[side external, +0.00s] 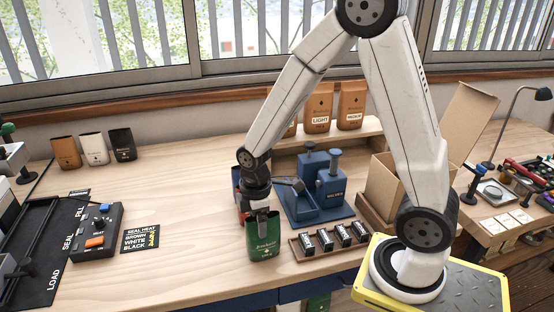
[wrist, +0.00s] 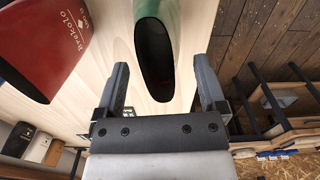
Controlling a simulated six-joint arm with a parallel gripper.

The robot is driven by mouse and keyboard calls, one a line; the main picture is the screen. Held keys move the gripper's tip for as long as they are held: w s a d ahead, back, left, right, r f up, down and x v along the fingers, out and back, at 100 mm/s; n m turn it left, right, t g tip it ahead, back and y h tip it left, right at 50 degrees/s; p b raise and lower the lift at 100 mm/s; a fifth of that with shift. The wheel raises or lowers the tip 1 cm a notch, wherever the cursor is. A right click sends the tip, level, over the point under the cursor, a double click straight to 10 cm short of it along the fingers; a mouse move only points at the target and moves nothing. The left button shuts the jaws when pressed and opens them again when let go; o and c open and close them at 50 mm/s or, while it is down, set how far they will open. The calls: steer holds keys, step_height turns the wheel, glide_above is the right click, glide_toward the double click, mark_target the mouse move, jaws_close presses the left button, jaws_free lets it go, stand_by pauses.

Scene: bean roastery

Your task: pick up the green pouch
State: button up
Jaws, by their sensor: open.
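The green pouch (side external: 263,240) stands upright on the wooden bench in the side view, with its open top facing up. My gripper (side external: 258,208) is just above it, pointing down. In the wrist view my gripper (wrist: 160,75) is open, one finger on each side of the pouch's dark mouth. The green pouch (wrist: 163,12) shows there as a green edge at the top of the picture. I cannot tell whether the fingers touch it. A red pouch (wrist: 42,40) stands to the left in the wrist view; in the side view it is mostly hidden behind my gripper.
A rack of small dark blocks (side external: 330,246) is close right of the green pouch. A blue vacuum machine (side external: 332,188) stands behind the rack. A control box (side external: 90,232) and a sign (side external: 140,239) are at left. The bench between sign and pouch is clear.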

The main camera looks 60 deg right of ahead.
steer(key=shift+f, duration=0.3)
jaws_close()
stand_by(0.4)
